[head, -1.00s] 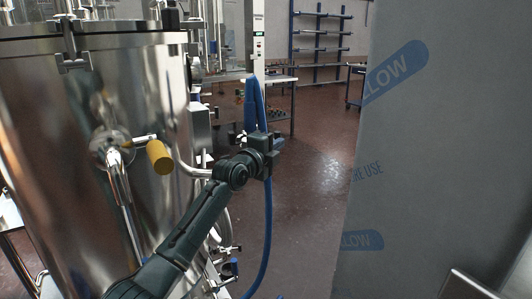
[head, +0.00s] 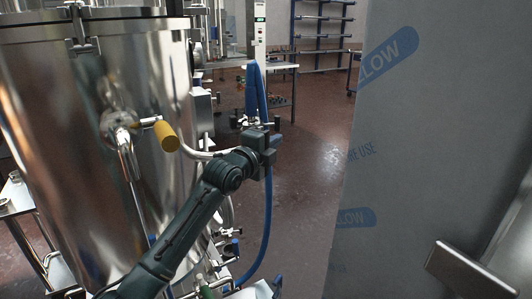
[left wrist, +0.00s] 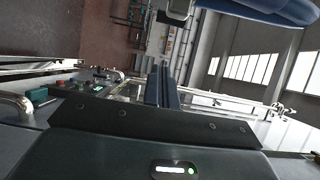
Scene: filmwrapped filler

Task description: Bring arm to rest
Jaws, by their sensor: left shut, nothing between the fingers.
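My left arm rises from the bottom of the head view, and its gripper (head: 268,139) is in front of the blue hose, right of the steel tank (head: 75,150). In the left wrist view the two fingers of this gripper (left wrist: 163,82) lie together, shut with nothing between them. From the head view I cannot tell if the gripper touches the blue hose (head: 258,95) behind it. My right gripper is in neither view.
A yellow-handled valve (head: 166,135) sticks out from the tank close to my left arm. A tall grey wrapped panel (head: 425,140) fills the right side. Open red-brown floor (head: 318,160) lies between them. A blue rack (head: 320,30) stands at the back.

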